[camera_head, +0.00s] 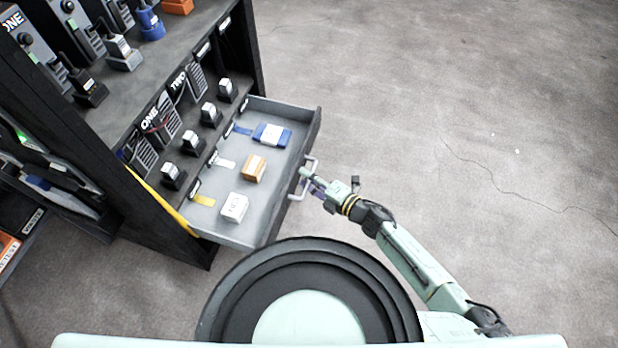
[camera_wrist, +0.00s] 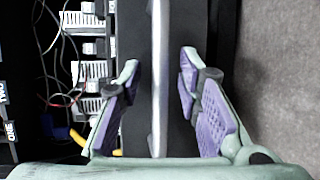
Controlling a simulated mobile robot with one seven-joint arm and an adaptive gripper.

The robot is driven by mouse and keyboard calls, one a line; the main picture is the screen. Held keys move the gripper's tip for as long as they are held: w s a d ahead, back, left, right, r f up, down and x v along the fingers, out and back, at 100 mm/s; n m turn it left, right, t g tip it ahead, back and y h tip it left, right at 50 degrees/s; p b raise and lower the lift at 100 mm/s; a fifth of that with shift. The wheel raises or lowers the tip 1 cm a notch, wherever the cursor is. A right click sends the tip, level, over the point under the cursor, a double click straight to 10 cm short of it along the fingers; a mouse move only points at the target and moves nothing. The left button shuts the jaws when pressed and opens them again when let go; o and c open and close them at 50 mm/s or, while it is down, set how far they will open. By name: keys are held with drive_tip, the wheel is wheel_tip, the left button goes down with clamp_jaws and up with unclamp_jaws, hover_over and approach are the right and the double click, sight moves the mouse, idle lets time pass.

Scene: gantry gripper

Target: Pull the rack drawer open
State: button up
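The rack drawer (camera_head: 264,228) stands pulled out of the dark rack, its grey inside showing. Its pale bar handle (camera_head: 297,194) is on the front panel. My gripper (camera_head: 309,177) is at the handle, reaching in from the right. In the wrist view the handle bar (camera_wrist: 158,100) runs between the two purple-padded fingers of my gripper (camera_wrist: 159,62). The fingers are spread, with a gap to the bar on each side. In the drawer lie a white box (camera_head: 235,207), an orange-brown box (camera_head: 254,168) and a blue item with a white label (camera_head: 271,134).
The rack (camera_head: 165,228) holds several radios and chargers on its shelves above the drawer. Loose wires (camera_wrist: 62,60) show at the left of the wrist view. The grey floor (camera_head: 450,110) to the right of the drawer is clear.

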drive_tip(key=shift+c, duration=0.2)
clamp_jaws()
idle(0.6)
